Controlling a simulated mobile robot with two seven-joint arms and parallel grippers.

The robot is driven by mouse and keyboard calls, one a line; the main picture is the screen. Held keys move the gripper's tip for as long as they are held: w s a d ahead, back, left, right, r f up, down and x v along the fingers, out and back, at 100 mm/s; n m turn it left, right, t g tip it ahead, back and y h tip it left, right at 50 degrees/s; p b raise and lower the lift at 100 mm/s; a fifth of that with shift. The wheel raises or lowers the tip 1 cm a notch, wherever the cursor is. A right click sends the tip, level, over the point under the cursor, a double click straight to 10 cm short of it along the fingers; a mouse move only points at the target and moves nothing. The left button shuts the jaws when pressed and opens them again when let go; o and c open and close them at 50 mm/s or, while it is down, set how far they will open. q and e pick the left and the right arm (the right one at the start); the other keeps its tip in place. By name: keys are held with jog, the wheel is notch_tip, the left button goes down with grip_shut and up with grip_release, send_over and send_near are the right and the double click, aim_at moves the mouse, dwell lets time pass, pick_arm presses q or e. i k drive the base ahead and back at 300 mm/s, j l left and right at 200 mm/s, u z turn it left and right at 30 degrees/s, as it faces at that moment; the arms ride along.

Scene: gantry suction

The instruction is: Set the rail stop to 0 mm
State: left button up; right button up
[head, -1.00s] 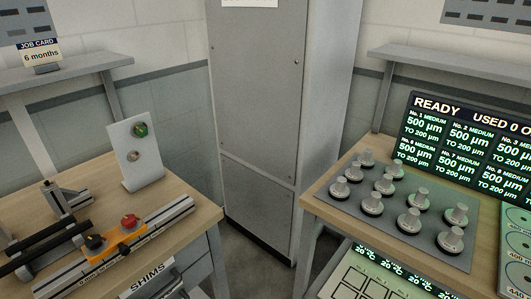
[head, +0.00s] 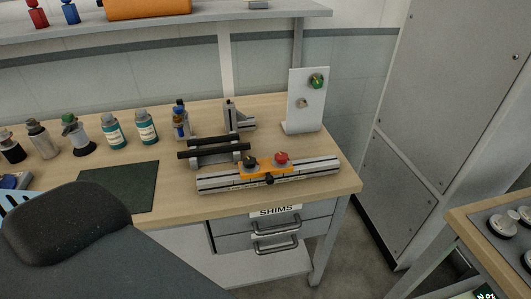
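The rail (head: 318,169) is a long silver-grey bar lying on the wooden bench near its front right edge. The orange rail stop (head: 264,170) sits on it, around the middle of its length. The stop carries a black knob (head: 249,162) and a red knob (head: 281,158) on top, and a dark knob (head: 270,180) at its front. Scale marks along the rail are too small to read, so I cannot tell the stop's setting. Neither of my grippers is in view.
Behind the rail are dark bars (head: 215,153) and a white upright panel (head: 304,98) with a green button. Several bottles (head: 112,130) stand left, beside a dark mat (head: 118,186). A shims drawer (head: 277,228) is below. A large dark shape covers the lower left.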

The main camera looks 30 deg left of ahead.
aim_at(267, 167)
jog(key=j+u, duration=0.1)
jog(key=u, duration=0.85)
